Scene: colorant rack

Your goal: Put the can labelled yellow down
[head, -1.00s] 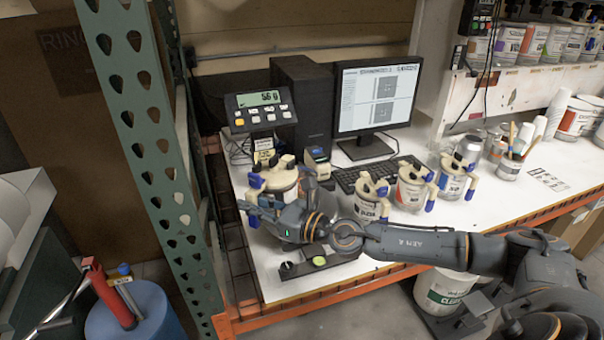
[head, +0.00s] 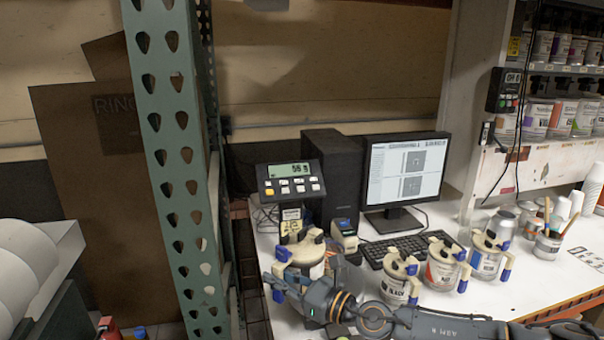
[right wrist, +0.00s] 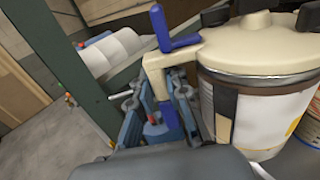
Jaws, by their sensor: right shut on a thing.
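A can (head: 308,268) with a cream lid and blue-tipped handles stands upright left of the other cans, below the scale's display in the head view. The right wrist view shows the can (right wrist: 262,112) large at the right, with a white label and a yellow-orange patch; no label name is readable. My right gripper (head: 283,284) is at its left side. In the right wrist view the right gripper (right wrist: 165,122) has its fingers around the cream and blue handle. Whether the can's base touches anything is hidden. My left gripper is not in view.
Three similar cans stand to the right: one marked black (head: 398,282), one with an orange label (head: 443,266), one with a blue label (head: 487,256). Behind are a scale display (head: 291,182), keyboard (head: 408,247) and monitor (head: 402,178). A green rack post (head: 178,165) rises at left.

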